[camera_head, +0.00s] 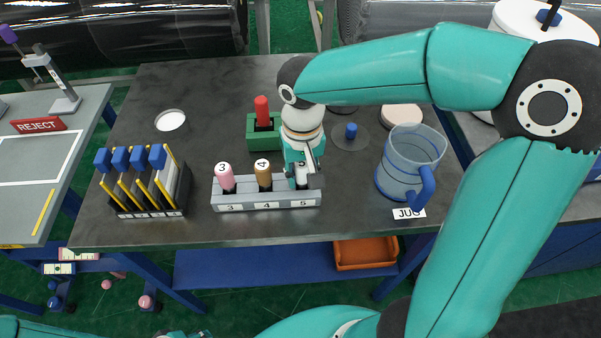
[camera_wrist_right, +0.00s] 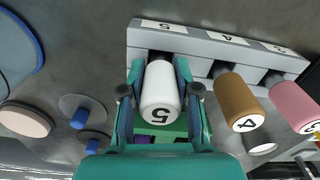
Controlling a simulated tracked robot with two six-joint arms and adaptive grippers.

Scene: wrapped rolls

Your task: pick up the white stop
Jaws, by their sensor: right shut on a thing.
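The white stop (camera_wrist_right: 160,92), a white cylinder with a 5 on its end, is between the fingers of my right gripper (camera_wrist_right: 160,100) in the right wrist view. The fingers are shut on its sides. It is at slot 5 of the grey rack (camera_head: 240,207), with its far end close to the rack; I cannot tell whether it is still seated. In the head view my right gripper (camera_head: 303,172) comes down from above and hides most of the stop. My left gripper is not in view; only bits of teal arm show at the bottom left.
A pink stop (camera_head: 226,178) and a brown stop (camera_head: 263,174) stand in slots 3 and 4. A green block with a red peg (camera_head: 262,112) is behind. A clear blue jug (camera_head: 408,165) is at right, a rack with blue-topped yellow bars (camera_head: 145,185) at left.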

